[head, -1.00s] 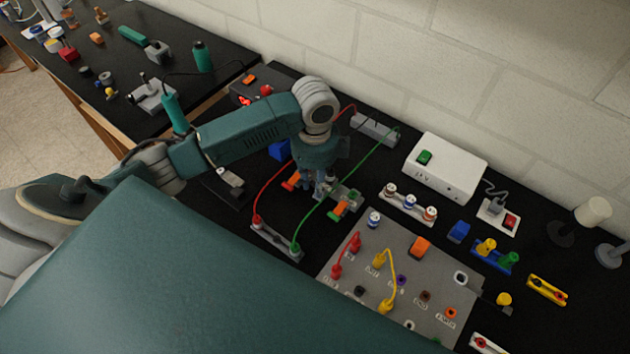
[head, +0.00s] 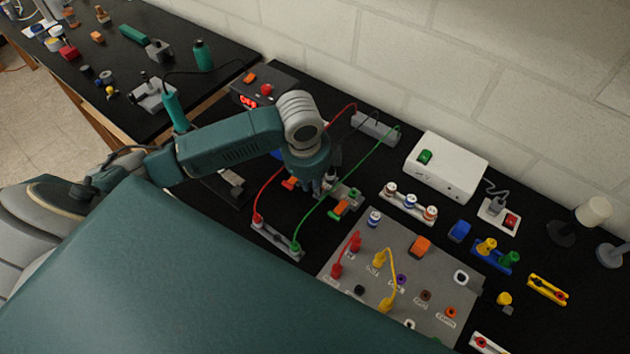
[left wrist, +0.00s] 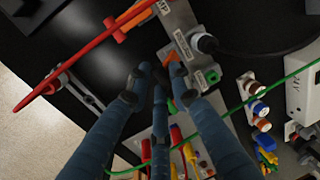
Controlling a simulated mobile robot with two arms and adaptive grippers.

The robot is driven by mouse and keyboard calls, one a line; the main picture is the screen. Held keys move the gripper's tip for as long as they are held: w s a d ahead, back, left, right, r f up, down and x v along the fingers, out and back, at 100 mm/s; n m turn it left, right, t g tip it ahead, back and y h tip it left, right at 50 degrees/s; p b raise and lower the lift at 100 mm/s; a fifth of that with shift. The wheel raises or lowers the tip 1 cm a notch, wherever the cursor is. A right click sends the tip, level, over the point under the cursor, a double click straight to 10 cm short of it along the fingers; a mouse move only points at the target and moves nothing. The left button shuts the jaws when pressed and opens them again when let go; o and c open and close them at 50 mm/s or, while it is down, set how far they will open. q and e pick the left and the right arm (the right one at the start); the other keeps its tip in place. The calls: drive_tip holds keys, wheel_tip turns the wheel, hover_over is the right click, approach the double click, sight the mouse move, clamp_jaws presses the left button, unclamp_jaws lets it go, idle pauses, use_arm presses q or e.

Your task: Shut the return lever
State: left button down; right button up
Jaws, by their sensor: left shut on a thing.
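A small grey clamp block (head: 352,192) with orange levers stands on the black bench in the head view. One orange lever (head: 290,183) lies at its left side, and another (head: 340,207) at its front. I cannot tell from the labels which is the return lever. My left gripper (head: 322,188) is down at the block, between these levers. In the left wrist view the block (left wrist: 188,45) is ahead of the fingers (left wrist: 158,80). They are drawn together at an orange lever part (left wrist: 173,58), whose gripped portion they hide. My right gripper is out of view.
A green cable (head: 350,175) and a red cable (head: 268,187) arch close around my left gripper. A grey socket panel (head: 400,250) stands in front right, a white box (head: 445,167) at the back right. A side bench (head: 110,55) stands far left.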

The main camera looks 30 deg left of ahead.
sight(306, 213)
use_arm(q)
drive_tip(key=shift+s+a+f+t+b, duration=0.15)
drive_tip(key=shift+s+f+t+b, duration=0.15)
drive_tip(key=shift+s+f+t, duration=0.45)
drive_tip(key=shift+s+f+t+b, duration=0.25)
drive_tip(key=shift+t+b, duration=0.1)
drive_tip(key=shift+t, duration=0.1)
drive_tip(key=f+t+b, duration=0.1)
drive_tip(key=t+b, duration=0.1)
drive_tip(key=b, duration=0.2)
drive_tip(key=s+f+t+h+b, duration=0.1)
drive_tip(key=t+b, duration=0.1)
drive_tip(key=b, duration=0.2)
drive_tip(key=f+t+b, duration=0.2)
drive_tip(key=b, duration=0.2)
drive_tip(key=shift+s+t, duration=0.25)
drive_tip(key=shift+t, duration=0.15)
drive_tip(key=shift+r+t+b, duration=0.15)
drive_tip(key=shift+t+b, duration=0.35)
drive_tip(key=shift+b, duration=0.35)
drive_tip(key=shift+a, duration=0.1)
drive_tip(key=c, duration=1.7)
unclamp_jaws()
drive_tip(key=shift+o, duration=1.1)
drive_tip(key=shift+w+r, duration=0.1)
drive_tip(key=shift+w, duration=0.1)
